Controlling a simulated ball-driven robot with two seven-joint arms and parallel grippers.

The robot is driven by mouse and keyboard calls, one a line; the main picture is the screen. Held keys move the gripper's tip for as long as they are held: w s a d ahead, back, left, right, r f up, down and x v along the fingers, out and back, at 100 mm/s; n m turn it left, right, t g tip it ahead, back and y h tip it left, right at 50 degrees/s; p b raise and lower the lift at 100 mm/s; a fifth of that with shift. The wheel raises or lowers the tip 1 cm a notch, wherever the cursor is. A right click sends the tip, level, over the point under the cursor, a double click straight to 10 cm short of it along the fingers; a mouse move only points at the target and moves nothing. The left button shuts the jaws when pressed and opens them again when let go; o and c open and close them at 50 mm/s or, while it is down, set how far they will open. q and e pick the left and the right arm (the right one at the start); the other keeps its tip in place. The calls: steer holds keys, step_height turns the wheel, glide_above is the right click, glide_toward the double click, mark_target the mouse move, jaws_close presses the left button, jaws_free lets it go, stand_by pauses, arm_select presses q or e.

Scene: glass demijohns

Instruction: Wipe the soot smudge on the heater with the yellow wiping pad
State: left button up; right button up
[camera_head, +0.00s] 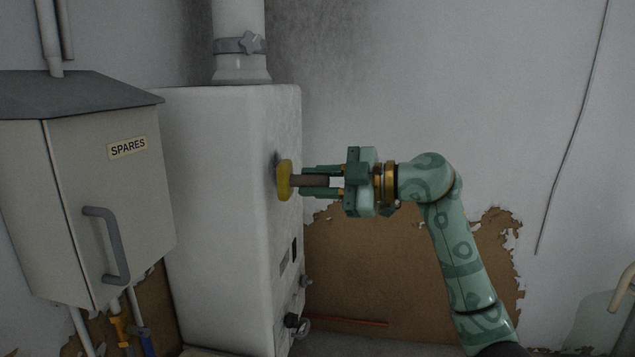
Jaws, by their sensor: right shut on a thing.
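The heater (215,200) is a tall white cabinet left of centre, its narrow right-hand face turned toward my right arm. A dark soot smudge (277,157) shows on that face, partly hidden behind the yellow wiping pad (284,181). The pad is at the heater's face, over the lower part of the smudge; I cannot tell for sure whether it touches. My right gripper (322,181) is shut on the pad's brown handle, pointing left toward the heater. My left gripper is not in view.
A grey "SPARES" box (75,200) with a handle hangs left of the heater. A flue pipe (240,45) rises from the heater's top. Knobs (292,320) stick out low on its face. A glass vessel (603,325) stands at the lower right. Space above my right arm is clear.

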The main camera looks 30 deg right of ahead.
steer(key=shift+p+x, duration=0.65)
steer(key=shift+x, duration=0.35)
steer(key=shift+r, duration=0.15)
